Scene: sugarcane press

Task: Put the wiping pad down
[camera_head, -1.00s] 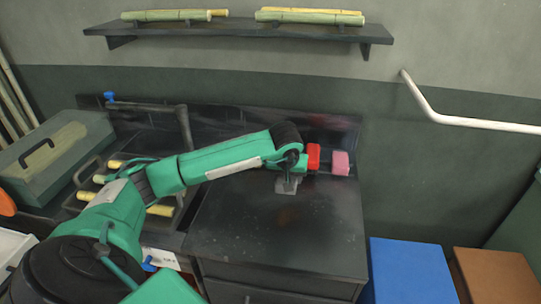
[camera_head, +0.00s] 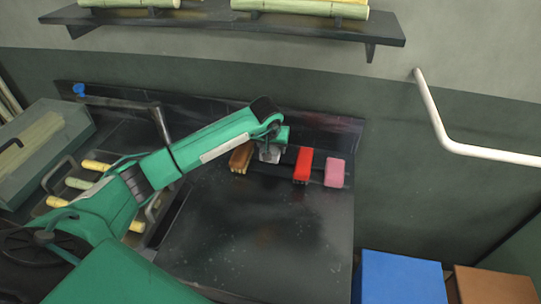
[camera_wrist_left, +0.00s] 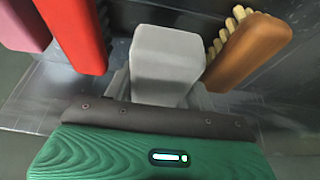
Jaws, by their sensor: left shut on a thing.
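My left gripper (camera_head: 270,146) is at the back of the dark worktop, shut on a light grey block-shaped pad (camera_head: 270,155), which I take as the wiping pad. In the left wrist view the pad (camera_wrist_left: 166,62) stands out beyond my gripper's jaws (camera_wrist_left: 160,95). It is between the brown brush (camera_head: 241,157) and the red block (camera_head: 303,165), apart from both. Whether its underside touches the surface below is hidden. My right gripper is out of view.
A pink block (camera_head: 335,172) is right of the red one, by the dark back panel (camera_head: 340,132). The worktop's front (camera_head: 265,235) is clear. A tray with yellow-green cane pieces (camera_head: 137,227) is left. A blue box (camera_head: 400,278) stands lower right.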

